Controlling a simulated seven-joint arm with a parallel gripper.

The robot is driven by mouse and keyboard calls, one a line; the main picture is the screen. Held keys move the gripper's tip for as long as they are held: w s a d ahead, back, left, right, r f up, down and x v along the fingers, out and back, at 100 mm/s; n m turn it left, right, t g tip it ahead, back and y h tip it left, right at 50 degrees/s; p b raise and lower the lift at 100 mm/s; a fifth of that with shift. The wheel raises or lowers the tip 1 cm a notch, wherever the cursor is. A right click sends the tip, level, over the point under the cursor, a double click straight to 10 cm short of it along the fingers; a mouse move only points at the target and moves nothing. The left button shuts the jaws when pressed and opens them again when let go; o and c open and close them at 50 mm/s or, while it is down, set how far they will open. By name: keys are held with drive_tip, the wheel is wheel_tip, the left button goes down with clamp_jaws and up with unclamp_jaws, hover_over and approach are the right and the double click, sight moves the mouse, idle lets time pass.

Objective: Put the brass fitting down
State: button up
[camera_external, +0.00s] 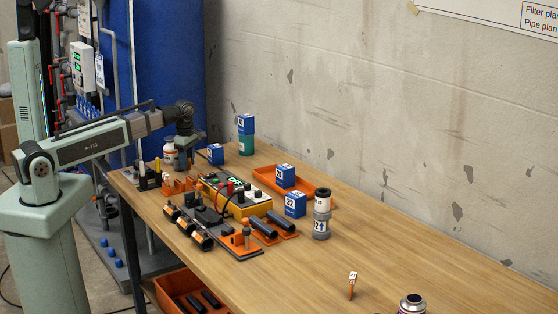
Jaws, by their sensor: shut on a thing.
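My gripper (184,160) is at the far left end of the wooden workbench, pointing down from the end of my arm. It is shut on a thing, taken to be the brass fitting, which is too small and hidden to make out. A white bottle with a red label (169,154) is just left of the gripper; I cannot tell whether they touch. An orange holder (180,187) sits on the bench below and in front of the gripper.
A yellow device (243,204), black cylinders (264,227) and an orange tray (318,199) crowd the bench's left half. Blue boxes (215,154) stand near the gripper and farther right. Grey cans (321,222) stand mid-bench. The bench (420,250) is mostly clear toward the right.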

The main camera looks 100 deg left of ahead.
drive_tip(key=shift+f, duration=1.35)
drive_tip(key=shift+f, duration=0.15)
drive_tip(key=o, duration=1.1)
wheel_tip(320, 180, up, 12)
drive_tip(key=shift+r, duration=0.15)
